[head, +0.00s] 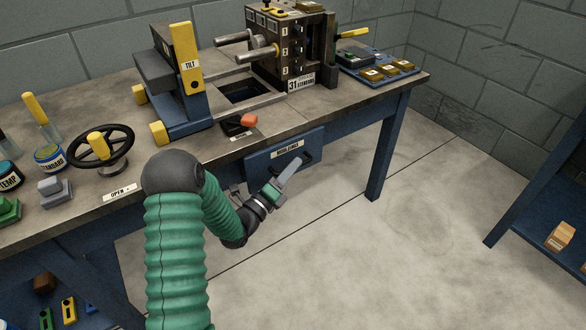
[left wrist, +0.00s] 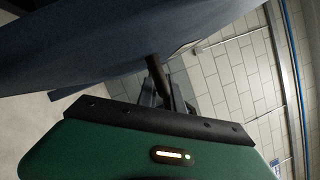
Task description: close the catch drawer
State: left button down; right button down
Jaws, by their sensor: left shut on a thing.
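The catch drawer (head: 256,160) is a blue drawer with a white label on its front, set under the front edge of the workbench. In the head view I cannot tell how far its front stands out. Its dark handle (head: 307,158) is partly hidden by my left gripper (head: 296,166), which reaches it from below and in front. In the left wrist view, the fingers (left wrist: 161,92) are shut on the dark handle bar (left wrist: 154,70), close under a large blue surface (left wrist: 100,40). My right gripper is in neither view.
The workbench (head: 230,155) carries a handwheel (head: 100,148), a tilt stand (head: 180,85), a moulding machine (head: 288,48) and a black-and-orange item (head: 240,123) above the drawer. A blue bench leg (head: 385,150) stands to the right. The floor (head: 380,260) in front is clear.

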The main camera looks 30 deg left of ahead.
aim_at(278, 166)
pick_arm(q)
jog(key=a, duration=0.1)
jog(key=w+a, duration=0.1)
jog(key=a+b, duration=0.1)
jog(key=shift+w+a+f, duration=0.2)
jog(key=shift+a+f, duration=0.05)
jog(key=shift+f, duration=0.05)
jog(key=shift+a+r, duration=0.1)
jog(key=shift+r, duration=0.1)
jog(key=c, duration=1.8)
grip_release()
jog(key=shift+o, duration=0.2)
jog(key=shift+a, duration=0.1)
jog(key=p+v, duration=0.4)
jog(key=v, duration=1.3)
jog(key=shift+w+f, duration=0.1)
